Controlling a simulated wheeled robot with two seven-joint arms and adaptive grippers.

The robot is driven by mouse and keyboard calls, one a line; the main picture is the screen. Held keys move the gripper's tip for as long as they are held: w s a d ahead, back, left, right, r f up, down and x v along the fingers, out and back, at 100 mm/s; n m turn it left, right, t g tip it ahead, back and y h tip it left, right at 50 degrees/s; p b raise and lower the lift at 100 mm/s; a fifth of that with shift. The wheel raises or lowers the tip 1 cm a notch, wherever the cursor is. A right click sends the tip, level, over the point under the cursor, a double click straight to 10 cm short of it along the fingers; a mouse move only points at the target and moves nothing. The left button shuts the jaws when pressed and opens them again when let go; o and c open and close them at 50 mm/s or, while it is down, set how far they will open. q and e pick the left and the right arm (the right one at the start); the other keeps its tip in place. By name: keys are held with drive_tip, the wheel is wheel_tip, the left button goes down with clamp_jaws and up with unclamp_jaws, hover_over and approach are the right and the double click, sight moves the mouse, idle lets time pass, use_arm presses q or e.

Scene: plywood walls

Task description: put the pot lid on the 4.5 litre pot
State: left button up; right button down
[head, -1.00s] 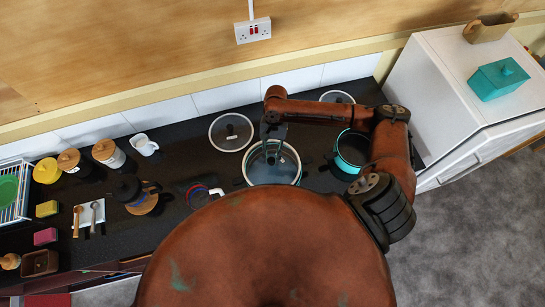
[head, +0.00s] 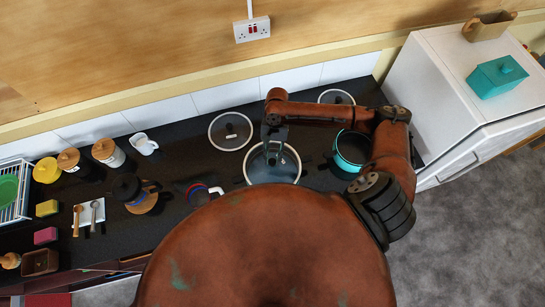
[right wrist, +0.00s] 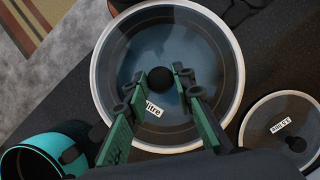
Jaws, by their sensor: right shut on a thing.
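The pot lid (head: 285,168), a round glass lid with a pale rim and dark knob, lies over a pot on the dark counter. The lid fills the middle of the right wrist view (right wrist: 215,40). The pot beneath is almost wholly hidden. A label reading "litre" shows there, its number hidden by a finger. My right gripper (right wrist: 160,80) is shut on the lid's knob, one finger on each side; it also shows above the lid in the head view (head: 273,146). I cannot tell whether the lid rests fully on the rim. My left gripper is not in view.
An open teal pot (head: 351,148) stands to the right under my right arm. Glass lids lie behind, one to the left (head: 231,131) and one to the right (head: 337,97). A mug (head: 197,194) and a kettle (head: 130,188) stand to the left.

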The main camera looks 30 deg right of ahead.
drive_tip(key=shift+s+f, duration=0.25)
drive_tip(key=shift+s, duration=0.05)
drive_tip(key=c, duration=1.5)
unclamp_jaws()
drive_tip(key=shift+c, duration=0.2)
drive_tip(key=shift+w+r, duration=0.1)
drive_tip(key=v, duration=1.2)
